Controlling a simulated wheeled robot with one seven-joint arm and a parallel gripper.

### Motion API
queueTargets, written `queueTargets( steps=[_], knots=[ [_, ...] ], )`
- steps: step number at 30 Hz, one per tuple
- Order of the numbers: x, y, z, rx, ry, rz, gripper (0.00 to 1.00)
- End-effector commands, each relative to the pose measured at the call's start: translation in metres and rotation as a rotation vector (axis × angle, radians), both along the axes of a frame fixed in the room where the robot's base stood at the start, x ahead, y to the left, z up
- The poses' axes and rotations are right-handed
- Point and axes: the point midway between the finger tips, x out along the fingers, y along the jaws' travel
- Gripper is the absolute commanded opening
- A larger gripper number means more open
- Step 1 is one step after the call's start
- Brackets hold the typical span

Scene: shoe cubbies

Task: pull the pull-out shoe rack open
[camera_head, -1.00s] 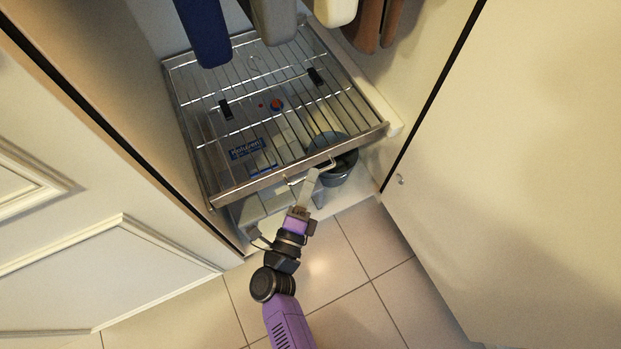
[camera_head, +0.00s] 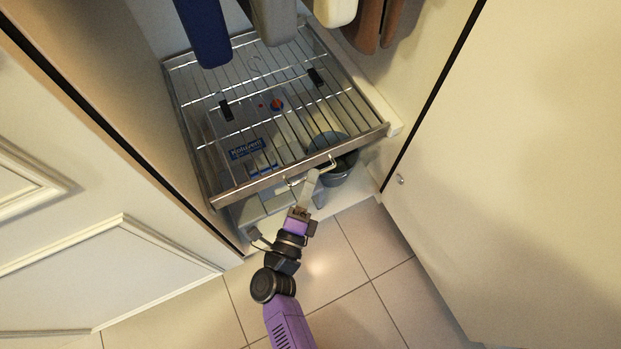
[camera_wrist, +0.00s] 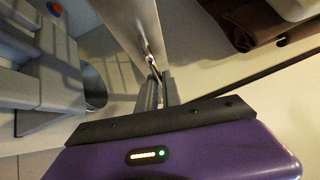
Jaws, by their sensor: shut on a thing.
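The pull-out shoe rack (camera_head: 285,174) is a wire shelf with a metal front bar, set low between the cupboard walls. A small metal handle (camera_head: 331,163) sticks out from the front bar. My gripper (camera_head: 312,176) is at the front bar by the handle, its fingers shut on the handle. In the wrist view the two fingers (camera_wrist: 159,84) meet close against the rack's metal bar (camera_wrist: 128,22). The exact grip is partly hidden by the fingers.
A dark round pot (camera_head: 340,172) and a pale box-like object (camera_head: 262,207) stand under the rack. Hanging clothes (camera_head: 275,22) are above it. An open door (camera_head: 520,170) is on the right and a panelled door (camera_head: 110,260) on the left. The tiled floor (camera_head: 350,300) in front is clear.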

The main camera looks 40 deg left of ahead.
Motion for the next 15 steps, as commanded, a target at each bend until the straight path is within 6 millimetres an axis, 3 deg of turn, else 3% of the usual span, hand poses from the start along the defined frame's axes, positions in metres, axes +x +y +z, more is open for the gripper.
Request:
queueTargets(
  steps=[8, 15],
  knots=[
    [-0.014, -0.034, 0.0, -0.006, 0.003, 0.0, 0.0],
    [-0.038, -0.092, 0.0, -0.007, 0.005, -0.003, 0.0]
  ],
)
